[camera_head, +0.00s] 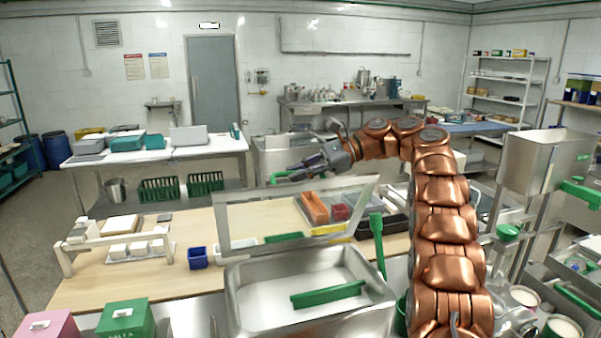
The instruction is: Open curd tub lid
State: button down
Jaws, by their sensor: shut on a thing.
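The curd tub (240,305) is a steel basin at the front centre, with whitish content and a green bar (328,294) inside. Its lid (224,228) is a clear panel in a grey frame. The lid stands raised and tilted at the tub's far side, leaving the tub's top uncovered. A green handle (284,177) shows at the lid's upper edge. My gripper (301,168) is at that edge, shut on the handle; its fingertips are small and partly hidden. My copper arm reaches in from the right.
A wooden worktop behind holds a white press frame (78,236), a blue cup (197,257) and a grey tray with an orange block (314,208). A green paddle (377,243) stands upright by the tub's right side. A steel hopper (540,160) stands at right.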

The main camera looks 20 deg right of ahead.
jog(key=shift+w+a+f, duration=0.1)
jog(key=shift+a+f, duration=0.1)
jog(key=shift+f, duration=0.2)
jog(key=c, duration=1.6)
grip_release()
jog(key=shift+o, duration=1.1)
jog(key=shift+w+a, duration=0.15)
jog(key=shift+a, duration=0.05)
jog(key=shift+o, duration=1)
jog(key=shift+d+r, duration=0.15)
jog(key=shift+d, duration=0.05)
jog(key=shift+r, duration=0.1)
jog(key=shift+s+d, duration=0.15)
jog(key=shift+s, duration=0.1)
